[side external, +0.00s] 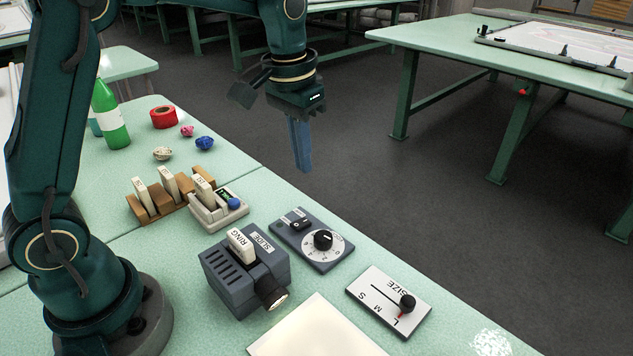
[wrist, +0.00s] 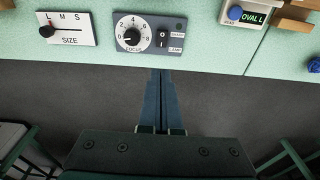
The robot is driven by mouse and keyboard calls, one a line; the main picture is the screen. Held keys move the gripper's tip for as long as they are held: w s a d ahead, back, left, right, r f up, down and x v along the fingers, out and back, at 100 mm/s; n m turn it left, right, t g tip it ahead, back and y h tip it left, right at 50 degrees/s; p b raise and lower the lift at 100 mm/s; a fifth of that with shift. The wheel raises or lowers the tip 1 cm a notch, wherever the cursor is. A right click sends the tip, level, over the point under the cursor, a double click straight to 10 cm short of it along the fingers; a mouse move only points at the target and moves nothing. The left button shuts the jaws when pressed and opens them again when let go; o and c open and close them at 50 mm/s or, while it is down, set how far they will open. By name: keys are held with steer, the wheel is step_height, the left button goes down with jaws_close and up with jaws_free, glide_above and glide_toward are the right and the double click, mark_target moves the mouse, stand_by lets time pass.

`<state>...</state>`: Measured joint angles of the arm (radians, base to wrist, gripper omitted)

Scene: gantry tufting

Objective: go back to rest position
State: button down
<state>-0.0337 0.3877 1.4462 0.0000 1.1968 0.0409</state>
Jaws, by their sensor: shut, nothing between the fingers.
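My gripper (side external: 302,158) is shut and empty. It hangs pointing down in the air past the table's edge, above the dark floor. In the wrist view its two blue fingers (wrist: 161,85) lie together, with their tips near the edge, in line with the focus panel. The green table (side external: 262,185) carries the devices and my base. Nothing touches the fingers.
The focus dial panel (side external: 313,240), the size slider panel (side external: 391,300), the slide projector (side external: 243,275) and a small display unit (side external: 218,207) stand on the table. A wooden slide rack (side external: 157,209) and green bottle (side external: 110,115) are farther back. Open floor (side external: 400,190) lies beyond the edge.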

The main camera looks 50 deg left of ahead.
steer(key=s+r+t, duration=0.3)
steer(key=s+r, duration=0.4)
steer(key=s, duration=0.2)
steer(key=s+d+f+t, duration=0.1)
steer(key=s+f, duration=0.4)
steer(key=s, duration=0.2)
steer(key=shift+s, duration=0.35)
